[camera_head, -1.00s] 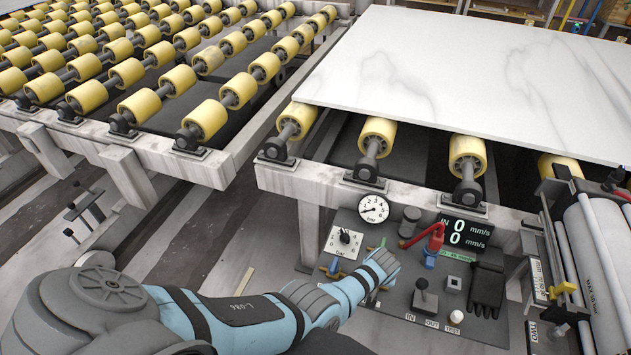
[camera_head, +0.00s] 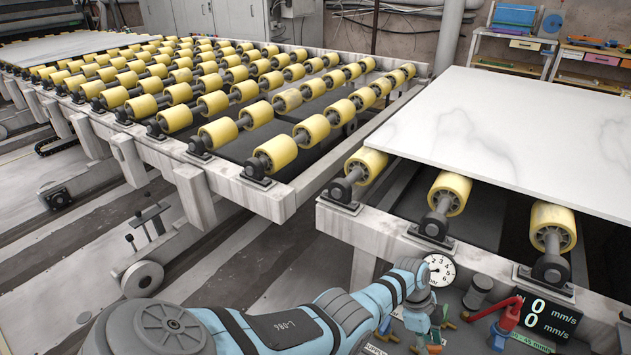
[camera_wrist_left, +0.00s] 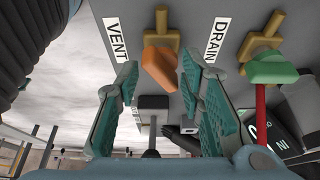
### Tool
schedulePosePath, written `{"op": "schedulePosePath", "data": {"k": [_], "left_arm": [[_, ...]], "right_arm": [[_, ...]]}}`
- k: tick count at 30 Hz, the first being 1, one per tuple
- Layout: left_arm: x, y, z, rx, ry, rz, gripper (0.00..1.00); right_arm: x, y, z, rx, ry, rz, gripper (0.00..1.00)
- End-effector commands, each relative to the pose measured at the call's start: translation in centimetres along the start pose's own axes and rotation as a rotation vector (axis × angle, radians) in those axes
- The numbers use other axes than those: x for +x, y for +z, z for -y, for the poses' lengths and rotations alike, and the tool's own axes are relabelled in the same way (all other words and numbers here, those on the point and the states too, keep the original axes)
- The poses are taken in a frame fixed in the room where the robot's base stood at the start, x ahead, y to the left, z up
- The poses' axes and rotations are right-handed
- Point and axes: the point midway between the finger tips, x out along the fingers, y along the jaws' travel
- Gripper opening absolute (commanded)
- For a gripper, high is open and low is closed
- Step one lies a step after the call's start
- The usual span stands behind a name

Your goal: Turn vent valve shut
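In the left wrist view, the vent valve has a brass body (camera_wrist_left: 162,22) and an orange handle (camera_wrist_left: 159,64) beside a VENT label (camera_wrist_left: 116,38). My left gripper (camera_wrist_left: 160,72) is open, its teal fingers on either side of the orange handle. I cannot tell whether they touch it. In the head view, my left gripper (camera_head: 419,303) is over the control panel below the pressure gauge (camera_head: 439,270), and largely covers the vent valve. My right gripper is not in view.
A drain valve with a green handle (camera_wrist_left: 272,68) sits right of the vent valve in the wrist view. A red lever (camera_head: 508,318) and a speed display (camera_head: 548,318) reading zero are nearby. A stone slab (camera_head: 530,125) lies on yellow rollers above the panel.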

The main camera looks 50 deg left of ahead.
Motion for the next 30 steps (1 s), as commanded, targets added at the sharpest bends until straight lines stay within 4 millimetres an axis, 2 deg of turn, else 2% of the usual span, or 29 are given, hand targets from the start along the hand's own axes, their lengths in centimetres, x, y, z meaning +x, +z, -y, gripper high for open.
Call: {"op": "schedulePosePath", "data": {"k": [1,6,13,14,16,21,26,30], "left_arm": [[-3.1,-0.7,0.2,0.001,-0.007,0.001,0.32],[-7.7,-0.7,0.2,-0.001,-0.009,0.002,0.32],[-14.3,-0.7,0.2,0.0,-0.011,0.003,0.32],[-14.2,-0.3,-0.3,-0.015,-0.01,0.01,0.32],[-12.5,1.3,-2.0,-0.092,-0.028,0.045,0.32],[-10.8,4.2,-5.9,-0.274,-0.09,0.114,0.32],[-10.4,6.5,-10.1,-0.447,-0.162,0.16,0.32],[-11.0,8.0,-13.9,-0.597,-0.235,0.182,0.32]], "right_arm": [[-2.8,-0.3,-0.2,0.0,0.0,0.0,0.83],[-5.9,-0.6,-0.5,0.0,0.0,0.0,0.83],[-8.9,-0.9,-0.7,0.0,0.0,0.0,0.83],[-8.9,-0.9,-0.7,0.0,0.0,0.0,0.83],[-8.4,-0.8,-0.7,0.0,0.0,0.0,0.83],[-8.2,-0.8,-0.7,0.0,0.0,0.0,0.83],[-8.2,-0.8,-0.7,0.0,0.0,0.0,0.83],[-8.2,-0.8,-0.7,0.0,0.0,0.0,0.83]]}}
